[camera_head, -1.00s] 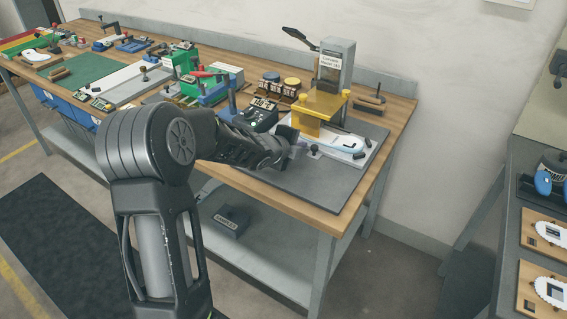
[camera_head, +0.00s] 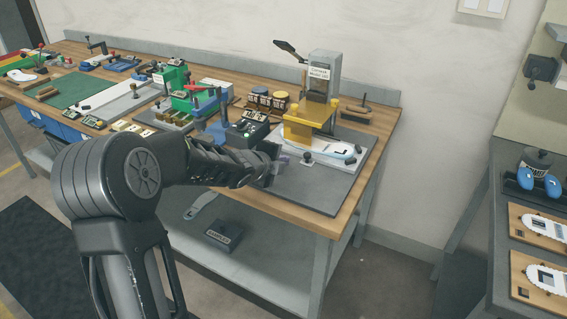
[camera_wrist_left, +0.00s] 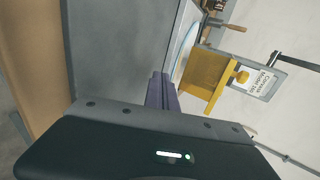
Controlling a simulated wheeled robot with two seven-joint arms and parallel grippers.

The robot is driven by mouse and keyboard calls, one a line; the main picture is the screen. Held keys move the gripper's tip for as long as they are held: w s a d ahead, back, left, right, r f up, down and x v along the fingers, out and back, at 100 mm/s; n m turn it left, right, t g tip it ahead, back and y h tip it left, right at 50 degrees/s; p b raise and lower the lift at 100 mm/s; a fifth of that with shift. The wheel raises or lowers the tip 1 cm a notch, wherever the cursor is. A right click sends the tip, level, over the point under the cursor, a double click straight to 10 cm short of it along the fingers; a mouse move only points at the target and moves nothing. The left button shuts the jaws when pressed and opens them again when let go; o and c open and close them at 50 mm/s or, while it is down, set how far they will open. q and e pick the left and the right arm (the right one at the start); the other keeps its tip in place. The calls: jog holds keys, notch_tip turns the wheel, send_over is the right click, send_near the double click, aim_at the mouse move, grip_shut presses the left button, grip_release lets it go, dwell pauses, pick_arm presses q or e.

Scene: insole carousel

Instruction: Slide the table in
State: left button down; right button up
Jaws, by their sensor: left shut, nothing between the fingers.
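The press (camera_head: 322,78) stands on a grey mat at the right end of the bench, with a yellow fixture (camera_head: 308,122) in front. Below the fixture lies the white sliding table (camera_head: 327,161), bearing a pale blue-white insole (camera_head: 335,149). A small dark knob (camera_head: 307,158) is at its front. My left gripper (camera_head: 281,166) is shut and empty, just left of the knob, over the mat; I cannot tell whether it touches anything. In the left wrist view its shut fingers (camera_wrist_left: 162,92) point toward the white table's edge, beside the yellow fixture (camera_wrist_left: 208,78). My right gripper is not in view.
The grey mat (camera_head: 312,190) is bare in front of the table. A second bench (camera_head: 500,270) with insole boards is at the right.

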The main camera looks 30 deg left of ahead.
pick_arm(q)
jog(key=p+v, duration=0.1)
jog(key=v, duration=0.6)
jog(key=shift+s+d+r, duration=0.1)
jog(key=shift+s+d, duration=0.05)
jog(key=shift+s, duration=0.1)
